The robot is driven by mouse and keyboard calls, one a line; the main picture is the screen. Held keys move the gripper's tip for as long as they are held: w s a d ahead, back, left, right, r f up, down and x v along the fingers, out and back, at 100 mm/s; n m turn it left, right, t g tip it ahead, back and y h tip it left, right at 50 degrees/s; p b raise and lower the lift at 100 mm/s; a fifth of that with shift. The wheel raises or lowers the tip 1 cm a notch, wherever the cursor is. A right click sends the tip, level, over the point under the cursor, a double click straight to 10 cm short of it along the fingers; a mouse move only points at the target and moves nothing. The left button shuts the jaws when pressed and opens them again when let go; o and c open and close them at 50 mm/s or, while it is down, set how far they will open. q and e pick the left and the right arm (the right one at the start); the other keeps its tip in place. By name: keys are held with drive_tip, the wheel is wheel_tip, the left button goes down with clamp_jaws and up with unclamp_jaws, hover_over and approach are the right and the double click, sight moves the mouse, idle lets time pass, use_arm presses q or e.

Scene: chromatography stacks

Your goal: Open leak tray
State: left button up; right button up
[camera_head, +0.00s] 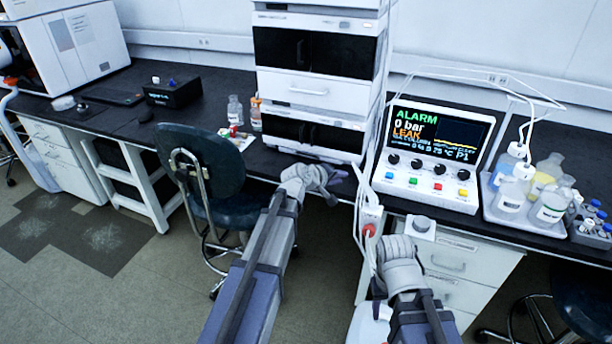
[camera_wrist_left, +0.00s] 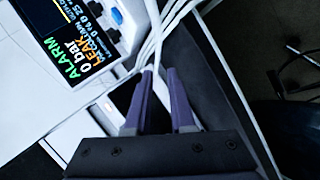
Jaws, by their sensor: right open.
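The chromatography stack (camera_head: 318,70) stands on the dark bench, with white drawer fronts and dark door panels. A pale strip at its foot (camera_head: 318,152) may be the leak tray; I cannot tell for sure. A monitor (camera_head: 433,150) beside the stack reads ALARM, 0 bar, LEAK; it also shows in the left wrist view (camera_wrist_left: 75,35). My left gripper (camera_head: 335,174) is just in front of the stack's lower edge. In the left wrist view its two purple fingers (camera_wrist_left: 160,72) are apart with nothing between them. My right gripper (camera_head: 398,250) is low, in front of the drawers, its fingertips hard to see.
A chair (camera_head: 205,165) stands in front of the bench at left. White tubes (camera_wrist_left: 160,40) run close to my left fingertips. A bottle tray (camera_head: 525,225) sits right of the monitor. A box with a red button (camera_head: 369,230) is near my right arm. Small bottles (camera_head: 236,110) stand left of the stack.

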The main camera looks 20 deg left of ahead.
use_arm(q)
drive_tip(key=w+a+f+n+t+b, duration=0.1)
drive_tip(key=a, duration=0.1)
drive_tip(key=w+a+f+n+t+y+b, duration=0.1)
drive_tip(key=w+a, duration=0.1)
drive_tip(key=a, duration=0.1)
drive_tip(key=w+a+f+n+t+b, duration=0.1)
drive_tip(key=w+a+n+b, duration=0.1)
drive_tip(key=a, duration=0.1)
drive_tip(key=shift+w, duration=0.2)
drive_tip(key=w+a+n+y+b, duration=0.1)
drive_tip(key=a, duration=0.1)
drive_tip(key=a+n+t+b, duration=0.1)
drive_tip(key=a, duration=0.2)
drive_tip(key=w+a+n+t+y+b, duration=0.1)
drive_tip(key=a, duration=0.2)
drive_tip(key=shift+w+f+n+y, duration=0.2)
drive_tip(key=shift+w+n+y, duration=0.1)
drive_tip(key=shift+n, duration=0.1)
drive_tip(key=shift+a+r, duration=0.1)
drive_tip(key=shift+b+x, duration=1.05)
drive_tip(key=shift+x, duration=2.9)
use_arm(e)
wheel_tip(320, 180, down, 12)
drive_tip(key=shift+r, duration=0.25)
use_arm(q)
drive_tip(key=shift+c, duration=0.2)
clamp_jaws()
